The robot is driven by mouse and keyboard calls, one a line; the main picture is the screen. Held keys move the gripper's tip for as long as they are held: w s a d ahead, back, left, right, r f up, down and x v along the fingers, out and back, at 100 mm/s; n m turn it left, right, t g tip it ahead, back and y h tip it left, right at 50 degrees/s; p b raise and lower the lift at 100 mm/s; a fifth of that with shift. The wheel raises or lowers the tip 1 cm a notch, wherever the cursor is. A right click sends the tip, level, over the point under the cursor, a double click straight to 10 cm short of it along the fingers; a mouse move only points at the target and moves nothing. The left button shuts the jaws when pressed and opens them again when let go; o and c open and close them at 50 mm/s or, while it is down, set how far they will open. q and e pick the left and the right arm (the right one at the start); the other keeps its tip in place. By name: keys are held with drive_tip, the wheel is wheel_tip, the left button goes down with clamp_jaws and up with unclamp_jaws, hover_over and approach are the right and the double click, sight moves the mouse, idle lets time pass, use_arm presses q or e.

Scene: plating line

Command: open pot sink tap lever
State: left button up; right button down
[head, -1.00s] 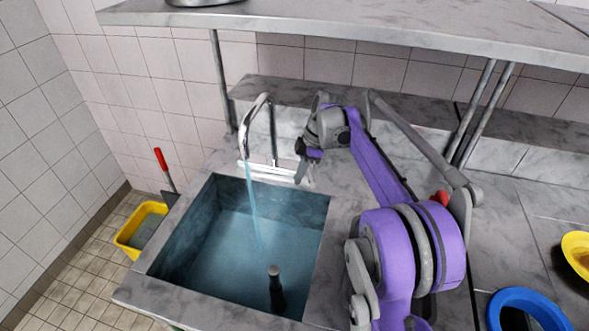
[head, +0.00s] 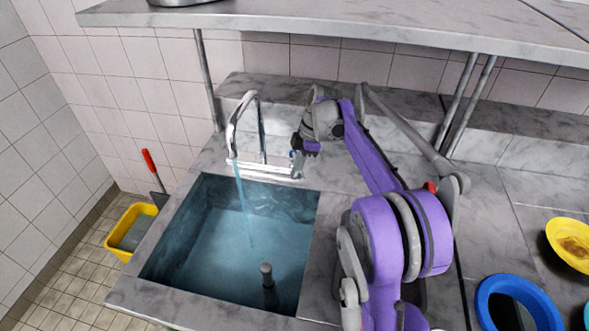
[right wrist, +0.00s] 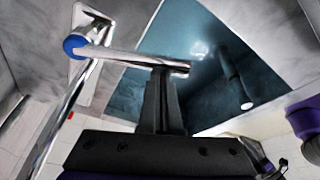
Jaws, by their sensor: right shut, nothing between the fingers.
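The chrome tap (head: 233,130) arches over the pot sink (head: 312,222), and a blue stream of water (head: 242,205) falls from its spout into the basin. In the right wrist view a chrome lever bar (right wrist: 125,57) with a blue round cap (right wrist: 74,45) crosses the picture. My right gripper (head: 296,168) is beside the right end of the tap base, its jaw shut with nothing in it. In the right wrist view its dark fingers (right wrist: 162,80) reach up to the bar and overlap it; I cannot tell whether they touch. My left gripper is out of view.
A dark upright post with a grey knob (head: 266,269) stands in the basin. A shelf (head: 330,22) on metal posts hangs above the counter. A yellow bucket (head: 117,243) is on the floor at left. A blue ring-shaped dish (head: 487,291) and a yellow bowl (head: 556,235) are at right.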

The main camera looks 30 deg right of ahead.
drive_tip(key=shift+d, duration=0.1)
drive_tip(key=shift+s+d+n+g+p, duration=0.3)
drive_tip(key=shift+s+d+n+p, duration=0.1)
drive_tip(key=shift+d+n, duration=0.5)
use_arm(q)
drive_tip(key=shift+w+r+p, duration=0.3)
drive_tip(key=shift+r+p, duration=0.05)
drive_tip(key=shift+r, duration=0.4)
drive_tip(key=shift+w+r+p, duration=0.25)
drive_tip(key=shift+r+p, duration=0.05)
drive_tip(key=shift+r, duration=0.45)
use_arm(e)
drive_tip(key=shift+s+d+n+g, duration=0.15)
drive_tip(key=shift+d+n+g, duration=0.1)
drive_tip(key=shift+d+n, duration=0.75)
drive_tip(key=shift+s+d+n+g, duration=0.1)
drive_tip(key=shift+d+n+g, duration=0.15)
drive_tip(key=shift+d+n, duration=0.75)
drive_tip(key=shift+d+m, duration=0.4)
